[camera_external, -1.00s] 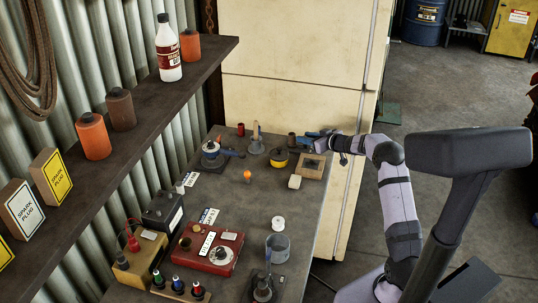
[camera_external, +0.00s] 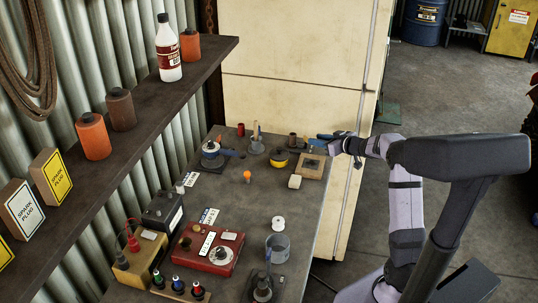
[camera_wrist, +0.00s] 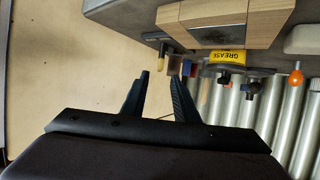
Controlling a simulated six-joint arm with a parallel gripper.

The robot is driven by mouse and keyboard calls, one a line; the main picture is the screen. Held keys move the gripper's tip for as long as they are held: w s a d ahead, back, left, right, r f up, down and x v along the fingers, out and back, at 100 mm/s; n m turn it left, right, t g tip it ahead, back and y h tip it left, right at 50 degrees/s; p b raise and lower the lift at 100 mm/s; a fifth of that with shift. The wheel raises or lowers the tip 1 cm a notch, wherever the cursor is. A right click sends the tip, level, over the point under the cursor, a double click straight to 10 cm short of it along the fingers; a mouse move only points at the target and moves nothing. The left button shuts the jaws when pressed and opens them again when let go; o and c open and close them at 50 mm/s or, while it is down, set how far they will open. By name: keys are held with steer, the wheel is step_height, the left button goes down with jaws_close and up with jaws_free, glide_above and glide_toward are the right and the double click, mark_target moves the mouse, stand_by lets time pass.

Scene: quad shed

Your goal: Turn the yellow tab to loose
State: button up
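I cannot pick out a yellow tab for certain. A wooden block with a dark plate (camera_external: 312,163) lies at the bench's right edge in the external view. Its pale wood side (camera_wrist: 213,14) is at the top of the wrist view. My gripper (camera_external: 320,139) is just behind the block, near the bench's far right edge. In the wrist view my gripper's fingers (camera_wrist: 161,82) are apart with nothing between them.
A tall cream cabinet (camera_external: 295,90) stands close behind the bench (camera_external: 240,195). A red box with a dial (camera_external: 211,248), a grey cup (camera_external: 278,247) and a white roll (camera_external: 278,223) stand nearer the front. A shelf (camera_external: 120,125) overhangs the left side.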

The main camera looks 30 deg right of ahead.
mark_target(306, 142)
steer(key=shift+r+p, duration=0.15)
steer(key=shift+p, duration=0.3)
steer(key=p, duration=0.3)
steer(key=shift+s+r, duration=0.3)
steer(key=shift+s+d+p, duration=0.1)
steer(key=shift+s+p, duration=0.3)
steer(key=shift+p, duration=0.85)
steer(key=shift+s+f+p, duration=0.15)
steer(key=shift+p, duration=0.25)
steer(key=shift+f, duration=0.1)
steer(key=shift+p+x, duration=0.8)
steer(key=shift+x, duration=2.85)
jaws_close()
